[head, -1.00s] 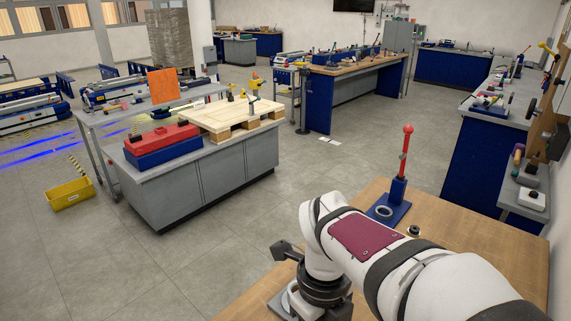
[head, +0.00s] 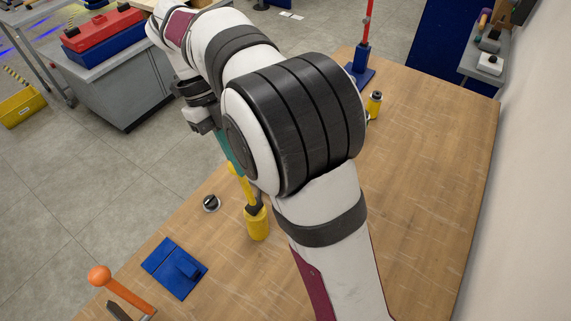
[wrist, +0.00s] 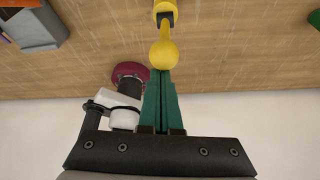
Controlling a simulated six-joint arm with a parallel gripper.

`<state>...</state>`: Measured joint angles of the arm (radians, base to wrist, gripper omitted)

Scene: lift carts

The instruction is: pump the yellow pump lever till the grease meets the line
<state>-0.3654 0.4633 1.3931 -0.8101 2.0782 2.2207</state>
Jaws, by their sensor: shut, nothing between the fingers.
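The yellow pump lever (head: 249,190) rises from a yellow cylinder (head: 257,224) on the wooden bench in the head view. In the wrist view its round yellow knob (wrist: 163,54) is right at the tips of my gripper (wrist: 161,72). The green fingers are closed together with nothing between them. I cannot tell whether the fingertips touch the knob. In the head view my gripper (head: 235,168) is partly hidden by my arm, beside the upper end of the lever. I cannot make out any grease or line.
A blue plate (head: 175,268) and an orange-ball lever (head: 124,293) are at the near left of the bench. A black knob (head: 211,203) sits near the left edge. A red lever (head: 368,22) on a blue base and a small yellow-black cylinder (head: 374,104) stand farther back. The bench's right side is clear.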

